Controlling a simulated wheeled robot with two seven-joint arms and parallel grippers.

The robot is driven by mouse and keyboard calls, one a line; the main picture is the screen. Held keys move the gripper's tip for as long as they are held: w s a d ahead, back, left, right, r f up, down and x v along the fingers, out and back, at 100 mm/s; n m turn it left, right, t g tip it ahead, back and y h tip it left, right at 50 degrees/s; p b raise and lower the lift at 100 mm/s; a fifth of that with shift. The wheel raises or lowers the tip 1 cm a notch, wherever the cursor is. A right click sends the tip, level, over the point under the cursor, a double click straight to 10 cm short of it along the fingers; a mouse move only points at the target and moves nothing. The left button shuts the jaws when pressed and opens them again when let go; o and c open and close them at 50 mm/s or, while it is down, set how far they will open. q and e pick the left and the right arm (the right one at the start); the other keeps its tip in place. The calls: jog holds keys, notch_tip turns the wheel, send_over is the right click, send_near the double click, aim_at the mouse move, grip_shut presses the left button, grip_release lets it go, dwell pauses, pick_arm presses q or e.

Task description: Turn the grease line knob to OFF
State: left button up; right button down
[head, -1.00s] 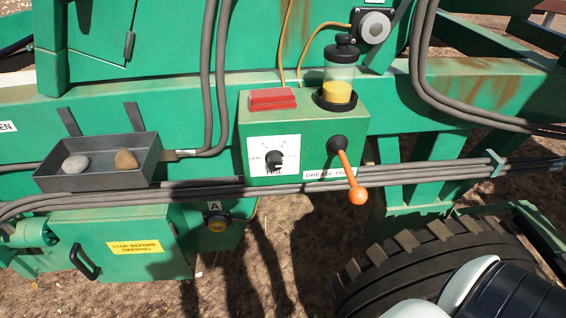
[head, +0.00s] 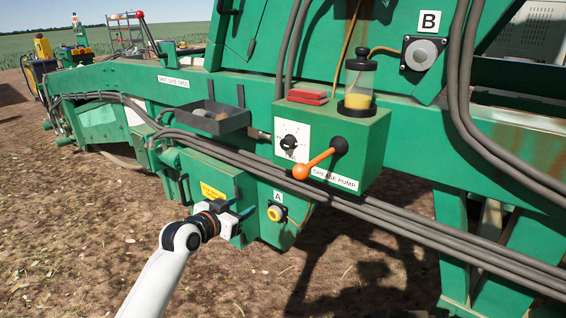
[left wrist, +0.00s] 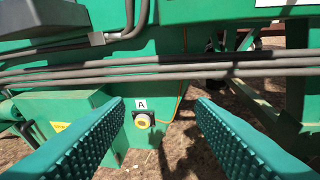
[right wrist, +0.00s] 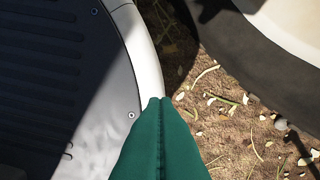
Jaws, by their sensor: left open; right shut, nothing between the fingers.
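The black grease line knob (head: 289,142) sits on a white dial plate on the front of a green box (head: 372,150); the dial's lettering is too small to read here. An orange-ended pump lever (head: 301,172) sticks out beside it, above the GREASE PUMP label. My left gripper (head: 240,209) is low and left of the knob, in front of the green cabinet, apart from the knob. In the left wrist view its fingers (left wrist: 160,104) are wide apart with nothing between them; the knob is out of that view.
Grey hoses (head: 400,220) run below the box. A yellow-rimmed button (head: 276,213) under label A is right of my left gripper. A grease reservoir (head: 359,82) stands on the box. Open ground lies in front.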

aim_at(284, 145)
pick_arm(q)
jog(key=s+d+r+m+h+b, duration=0.1)
jog(key=s+d+r+m+h, duration=0.1)
jog(key=r, duration=0.5)
jog(key=s+d+r+m+h+b, duration=0.1)
jog(key=d+r+m+h, duration=0.1)
jog(key=r, duration=0.6)
jog(key=shift+t, duration=0.4)
jog(key=x, duration=0.4)
jog(key=p+x, duration=0.1)
jog(key=x, duration=0.6)
jog(key=shift+w+d+f, duration=0.25)
jog(key=shift+f, duration=0.05)
jog(key=shift+c, duration=0.5)
jog(key=c, duration=0.9)
